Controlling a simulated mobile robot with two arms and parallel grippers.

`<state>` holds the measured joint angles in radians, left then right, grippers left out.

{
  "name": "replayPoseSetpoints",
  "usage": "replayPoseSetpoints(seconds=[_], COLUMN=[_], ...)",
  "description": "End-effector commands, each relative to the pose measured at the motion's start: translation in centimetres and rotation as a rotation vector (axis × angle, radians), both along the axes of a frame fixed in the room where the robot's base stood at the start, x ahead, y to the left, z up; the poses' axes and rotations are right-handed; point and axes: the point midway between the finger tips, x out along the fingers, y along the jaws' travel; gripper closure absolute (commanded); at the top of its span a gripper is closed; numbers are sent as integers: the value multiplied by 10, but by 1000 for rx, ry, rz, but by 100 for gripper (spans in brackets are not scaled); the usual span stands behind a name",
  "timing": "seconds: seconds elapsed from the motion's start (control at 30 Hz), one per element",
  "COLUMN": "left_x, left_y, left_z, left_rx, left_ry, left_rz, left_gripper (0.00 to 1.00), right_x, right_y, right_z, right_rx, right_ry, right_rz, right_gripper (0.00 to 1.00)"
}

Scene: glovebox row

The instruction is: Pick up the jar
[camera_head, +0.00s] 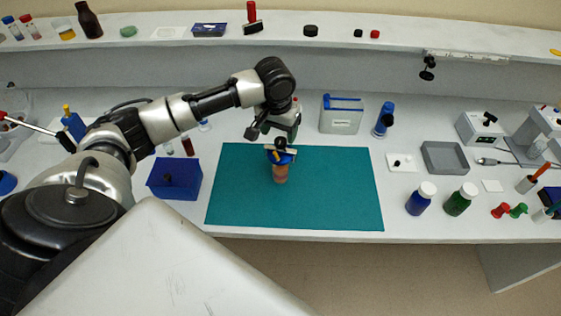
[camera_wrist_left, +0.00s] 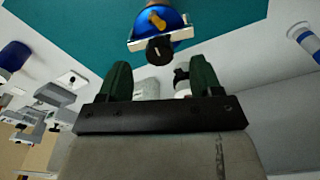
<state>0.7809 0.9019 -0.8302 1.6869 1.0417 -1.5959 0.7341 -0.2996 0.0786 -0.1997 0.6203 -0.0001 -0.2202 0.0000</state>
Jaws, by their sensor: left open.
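The jar (camera_head: 280,174) stands upright on the teal mat (camera_head: 335,195) in the head view. Its body looks amber, and its top is blue with a yellow knob and a pale bar. In the left wrist view the blue top of the jar (camera_wrist_left: 170,20) shows at the upper edge, with a dark round knob on the bar. My left gripper (camera_head: 270,133) is open and empty, just behind the jar in the head view. In the left wrist view its two dark green fingers (camera_wrist_left: 161,76) are spread, and the jar is beyond their tips, not between them. My right gripper is not in view.
A dark blue box (camera_head: 174,180) stands left of the mat. A grey container with a blue top (camera_head: 342,114) and a blue bottle (camera_head: 384,119) stand behind it. Blue (camera_head: 419,200) and green (camera_head: 459,200) white-capped bottles stand to the right. The mat around the jar is clear.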

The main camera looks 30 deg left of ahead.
Motion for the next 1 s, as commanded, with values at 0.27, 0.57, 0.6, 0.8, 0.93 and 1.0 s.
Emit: replayPoseSetpoints(seconds=[0.27,0.57,0.6,0.8,0.93,1.0], left_x=[7,8,8,8,8,8], left_y=[1,1,1,1,1,1], left_z=[-38,-49,-49,-49,-49,-49], left_rx=[-1,0,0,0,0,0], left_ry=[4,-1,-1,-1,-1,-1], left_rz=[0,-2,-2,-2,-2,-2], left_gripper=[35,35,35,64,84,95], right_x=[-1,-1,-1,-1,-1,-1], right_y=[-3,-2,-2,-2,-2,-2], right_z=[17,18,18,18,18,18], right_rx=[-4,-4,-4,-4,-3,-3], right_ry=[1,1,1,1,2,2], right_rz=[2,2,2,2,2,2], right_gripper=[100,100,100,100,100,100])
